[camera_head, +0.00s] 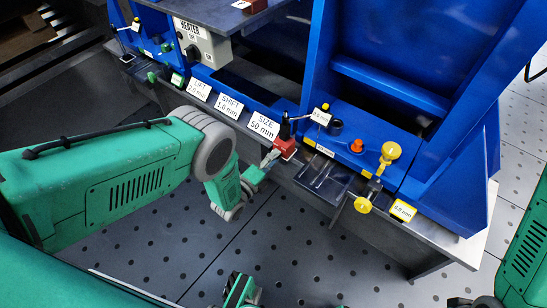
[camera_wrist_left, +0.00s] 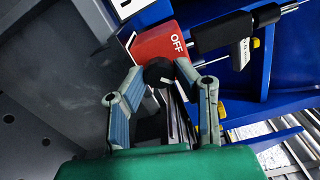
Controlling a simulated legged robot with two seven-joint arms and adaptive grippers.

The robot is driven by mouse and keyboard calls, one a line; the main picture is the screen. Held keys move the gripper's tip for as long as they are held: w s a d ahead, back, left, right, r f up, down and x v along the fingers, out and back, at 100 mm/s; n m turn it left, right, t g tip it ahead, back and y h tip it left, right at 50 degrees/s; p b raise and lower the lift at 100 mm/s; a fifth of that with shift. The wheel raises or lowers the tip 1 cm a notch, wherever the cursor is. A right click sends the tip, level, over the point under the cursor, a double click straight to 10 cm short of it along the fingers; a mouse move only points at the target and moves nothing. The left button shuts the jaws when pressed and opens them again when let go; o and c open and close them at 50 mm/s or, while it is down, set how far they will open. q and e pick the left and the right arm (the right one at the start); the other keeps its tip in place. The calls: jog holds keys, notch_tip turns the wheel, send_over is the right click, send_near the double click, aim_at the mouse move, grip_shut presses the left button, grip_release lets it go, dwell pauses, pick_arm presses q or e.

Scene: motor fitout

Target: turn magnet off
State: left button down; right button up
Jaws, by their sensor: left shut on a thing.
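The magnet switch is a small red block (camera_head: 285,147) on the front edge of the blue machine. In the left wrist view the red block (camera_wrist_left: 160,43) shows a white "OFF" label on its right part and a round black knob (camera_wrist_left: 158,71) with a white mark at its lower right. My left gripper (camera_head: 268,161) reaches the block from the left in the head view. In the left wrist view its two fingers (camera_wrist_left: 160,74) are closed on either side of the black knob. The far side of the knob is hidden.
A black-handled tool (camera_wrist_left: 235,35) sits close to the right of the block in the wrist view. Yellow knobs (camera_head: 390,151) and an orange knob (camera_head: 356,145) stand to the right. Labels such as "SIZE 50 mm" (camera_head: 263,126) line the edge. The perforated floor (camera_head: 300,255) in front is mostly clear.

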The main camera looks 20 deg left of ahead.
pick_arm(q)
jog(key=shift+s+d+f, duration=0.15)
jog(key=shift+s+f, duration=0.1)
jog(key=shift+f, duration=0.05)
jog(key=c, duration=1.3)
grip_release()
jog(key=shift+o, duration=0.2)
jog(key=shift+w, duration=0.15)
jog(key=shift+r, duration=0.1)
jog(key=v, duration=1.2)
